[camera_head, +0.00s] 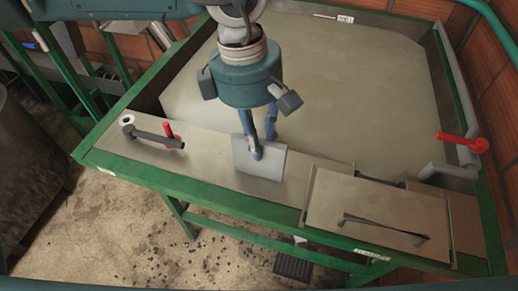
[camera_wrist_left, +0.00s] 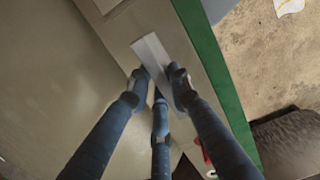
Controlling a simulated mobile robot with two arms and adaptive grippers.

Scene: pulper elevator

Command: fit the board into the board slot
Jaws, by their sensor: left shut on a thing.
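A small flat light-grey board (camera_head: 269,165) is in my left gripper (camera_head: 256,150), above the metal ledge at the front of the green-framed tank. In the left wrist view the board (camera_wrist_left: 151,50) shows nearly edge-on as a pale strip, with the blue fingers (camera_wrist_left: 157,84) closed on both sides of it. I cannot tell whether its lower edge touches the ledge. The board slot cannot be made out for sure; an opening shows at the ledge's right end, beside the cover plate. My right gripper is not in view.
A cover plate (camera_head: 388,212) with a dark bar handle lies at the front right. A dark lever (camera_head: 155,138) and a red handle (camera_head: 171,131) stand on the left of the ledge. Another red handle (camera_head: 462,141) is on a pipe at the right. The tank floor (camera_head: 330,80) is clear.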

